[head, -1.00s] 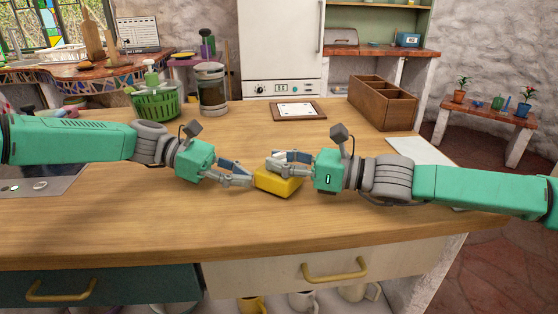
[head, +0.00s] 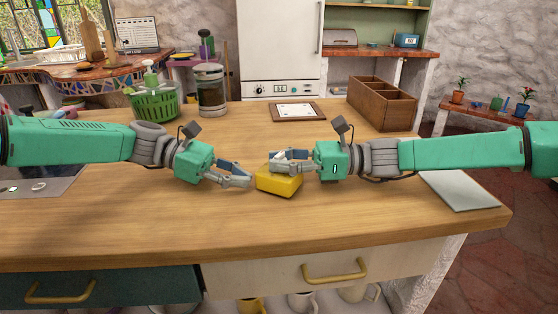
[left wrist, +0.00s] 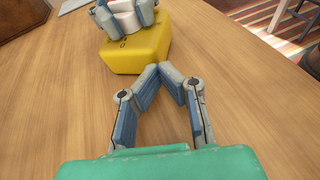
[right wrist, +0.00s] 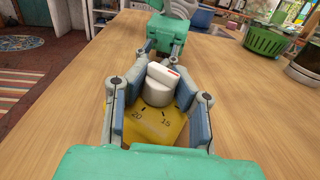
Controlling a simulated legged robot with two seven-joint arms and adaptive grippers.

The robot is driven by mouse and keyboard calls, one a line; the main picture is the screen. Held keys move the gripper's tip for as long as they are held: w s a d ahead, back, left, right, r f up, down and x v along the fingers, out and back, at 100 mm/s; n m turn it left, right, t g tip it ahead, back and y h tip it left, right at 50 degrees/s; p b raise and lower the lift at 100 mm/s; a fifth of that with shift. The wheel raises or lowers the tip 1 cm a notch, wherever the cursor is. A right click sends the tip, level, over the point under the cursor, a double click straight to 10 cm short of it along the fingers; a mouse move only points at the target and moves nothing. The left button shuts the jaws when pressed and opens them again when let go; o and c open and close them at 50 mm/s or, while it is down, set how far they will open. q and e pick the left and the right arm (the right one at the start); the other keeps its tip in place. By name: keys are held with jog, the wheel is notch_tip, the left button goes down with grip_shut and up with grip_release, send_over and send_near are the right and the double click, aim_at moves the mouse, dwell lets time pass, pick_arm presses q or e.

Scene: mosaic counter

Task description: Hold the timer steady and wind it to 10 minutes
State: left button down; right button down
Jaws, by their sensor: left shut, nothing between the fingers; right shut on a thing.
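The yellow timer (head: 279,185) stands on the wooden counter in front of me; it also shows in the left wrist view (left wrist: 140,55). Its top face (right wrist: 155,128) has dark marks, with 20 and 15 readable. On it is a grey-white knob (right wrist: 170,90) with a red mark on its white grip bar. My right gripper (head: 272,162) is shut on the knob from above. My left gripper (head: 249,181) is shut and empty, just left of the timer. In the left wrist view its fingertips (left wrist: 163,70) meet close to the timer, with a small gap visible.
A framed card (head: 298,111) and a wooden compartment box (head: 382,103) lie behind. A green basket (head: 155,103) and a jar (head: 211,90) stand back left. A pale board (head: 460,190) lies at the right edge. The counter in front of the timer is clear.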

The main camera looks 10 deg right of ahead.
jog(key=shift+f, duration=0.3)
jog(key=c, duration=1.3)
grip_release()
jog(key=shift+r, duration=0.1)
jog(key=shift+d, duration=0.1)
jog(key=d, duration=1.2)
jog(key=shift+s, duration=0.35)
